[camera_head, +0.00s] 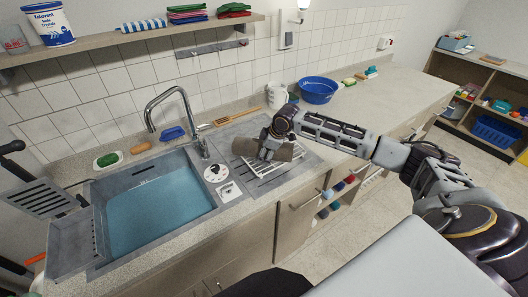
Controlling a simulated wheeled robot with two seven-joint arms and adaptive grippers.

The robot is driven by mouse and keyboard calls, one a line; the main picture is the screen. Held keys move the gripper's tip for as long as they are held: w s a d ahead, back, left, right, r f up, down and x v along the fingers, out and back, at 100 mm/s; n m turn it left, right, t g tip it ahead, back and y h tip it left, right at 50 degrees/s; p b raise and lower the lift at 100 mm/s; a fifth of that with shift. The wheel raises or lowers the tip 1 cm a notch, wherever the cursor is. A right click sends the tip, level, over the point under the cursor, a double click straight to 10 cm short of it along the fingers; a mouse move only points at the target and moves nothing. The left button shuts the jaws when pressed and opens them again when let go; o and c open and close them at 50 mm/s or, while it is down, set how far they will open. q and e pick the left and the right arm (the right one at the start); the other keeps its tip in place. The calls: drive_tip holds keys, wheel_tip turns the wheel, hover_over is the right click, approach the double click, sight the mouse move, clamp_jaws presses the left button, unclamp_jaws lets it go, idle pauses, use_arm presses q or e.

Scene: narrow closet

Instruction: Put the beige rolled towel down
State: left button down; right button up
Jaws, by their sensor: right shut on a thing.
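The beige rolled towel (280,153) looks grey-brown and lies about level over the ribbed drainboard (290,183) to the right of the sink. My left gripper is not in view.
The sink (160,208) with bluish water and a tall tap (176,94) is left of the towel. A blue bowl (319,92) and white mugs (277,95) stand behind on the counter. A wooden brush (238,116) lies behind the drainboard. The far-right counter (400,88) is mostly clear.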

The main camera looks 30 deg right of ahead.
drive_tip(key=shift+f, duration=0.25)
drive_tip(key=o, duration=1.4)
drive_tip(key=shift+f, duration=0.1)
drive_tip(key=shift+b+v, duration=0.4)
drive_tip(key=shift+v, duration=5.7)
drive_tip(key=shift+a, duration=0.1)
